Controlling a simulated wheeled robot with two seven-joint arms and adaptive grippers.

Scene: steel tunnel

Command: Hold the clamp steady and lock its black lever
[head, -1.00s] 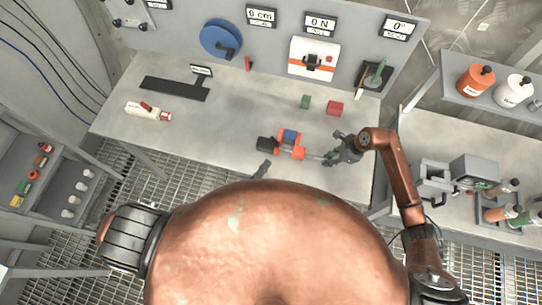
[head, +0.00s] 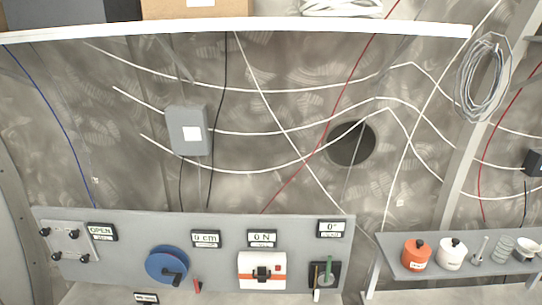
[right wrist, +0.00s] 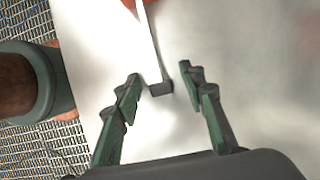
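The clamp's main body does not show in the head view now. In the right wrist view a thin pale bar (right wrist: 149,45), likely part of the clamp, runs down from the top edge to a small dark end block (right wrist: 160,89). My right gripper (right wrist: 160,72) is open, with one green finger on each side of that block and gaps between. The black lever cannot be made out. My left gripper is not identifiable in either view.
The head view shows the back panel with a blue crank wheel (head: 166,265), a white box with an orange band (head: 262,271) and small displays. A side shelf holds an orange bottle (head: 416,254) and a white bottle (head: 453,252). Floor grating (right wrist: 70,150) lies beside the pale bench top (right wrist: 240,60).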

